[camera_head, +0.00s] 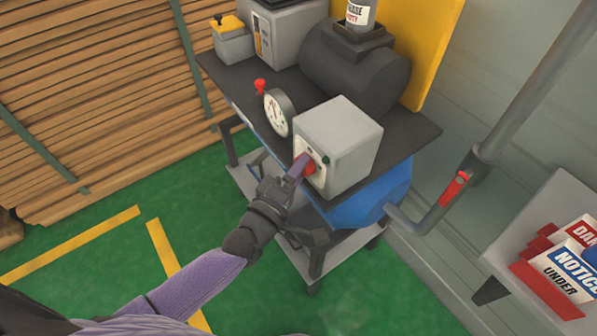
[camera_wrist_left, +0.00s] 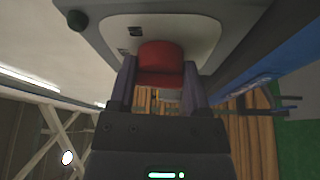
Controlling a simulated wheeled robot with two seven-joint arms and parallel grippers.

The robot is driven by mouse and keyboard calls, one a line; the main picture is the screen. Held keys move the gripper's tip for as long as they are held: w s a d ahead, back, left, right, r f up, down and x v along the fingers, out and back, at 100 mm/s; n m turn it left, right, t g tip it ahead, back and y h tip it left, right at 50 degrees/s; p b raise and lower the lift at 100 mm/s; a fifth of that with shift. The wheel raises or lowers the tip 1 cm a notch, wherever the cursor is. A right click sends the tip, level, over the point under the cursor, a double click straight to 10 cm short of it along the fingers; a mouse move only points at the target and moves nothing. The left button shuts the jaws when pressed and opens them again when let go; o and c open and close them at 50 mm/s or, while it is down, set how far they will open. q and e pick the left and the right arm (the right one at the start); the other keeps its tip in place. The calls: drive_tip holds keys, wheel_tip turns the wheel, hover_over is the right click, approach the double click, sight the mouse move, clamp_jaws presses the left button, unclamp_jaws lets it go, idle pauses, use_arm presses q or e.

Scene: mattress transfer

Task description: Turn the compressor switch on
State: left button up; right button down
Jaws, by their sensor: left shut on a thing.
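The compressor (camera_head: 367,204) stands on a frame with a dark top plate and a blue tank below. Its grey switch box (camera_head: 345,140) sits on the plate's front edge. The red switch (camera_head: 309,166) is on the front face of the box; in the left wrist view the red switch (camera_wrist_left: 160,62) sits on a pale panel. My left gripper (camera_head: 299,168) reaches in from the lower left and is shut on the red switch; the left wrist view shows its fingers (camera_wrist_left: 160,82) on both sides of it. My right gripper is in neither view.
A pressure gauge (camera_head: 279,112) and small red valve (camera_head: 260,87) stand left of the box. A pipe with a red handle (camera_head: 453,189) runs at the right. A sign rack (camera_head: 545,215) stands far right. Stacked planks (camera_head: 90,100) fill the left; green floor (camera_head: 115,190) is open.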

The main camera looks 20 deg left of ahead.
use_arm(q)
drive_tip(key=m+h+b, duration=0.1)
drive_tip(key=m, duration=0.1)
drive_tip(key=m+t+b, duration=0.1)
drive_tip(key=m, duration=0.2)
drive_tip(key=m+h+b, duration=0.1)
drive_tip(key=m+b, duration=0.1)
drive_tip(key=shift+a+f+m+h, duration=0.1)
drive_tip(key=shift+f+m+h, duration=0.2)
drive_tip(key=shift+f+m, duration=0.1)
drive_tip(key=shift+m+t+h+b, duration=0.4)
drive_tip(key=shift+m+h, duration=0.1)
drive_tip(key=shift+m, duration=0.7)
drive_tip(key=shift+w+m+h, duration=0.1)
drive_tip(key=shift+m+h, duration=0.3)
drive_tip(key=shift+m, duration=0.3)
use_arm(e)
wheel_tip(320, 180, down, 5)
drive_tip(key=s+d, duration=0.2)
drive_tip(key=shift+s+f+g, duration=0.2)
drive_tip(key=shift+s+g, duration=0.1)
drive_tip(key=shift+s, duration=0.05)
use_arm(q)
drive_tip(key=shift+r+m, duration=0.1)
drive_tip(key=shift+m, duration=0.2)
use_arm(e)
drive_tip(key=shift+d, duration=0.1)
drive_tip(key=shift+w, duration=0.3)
use_arm(q)
drive_tip(key=o, duration=1.3)
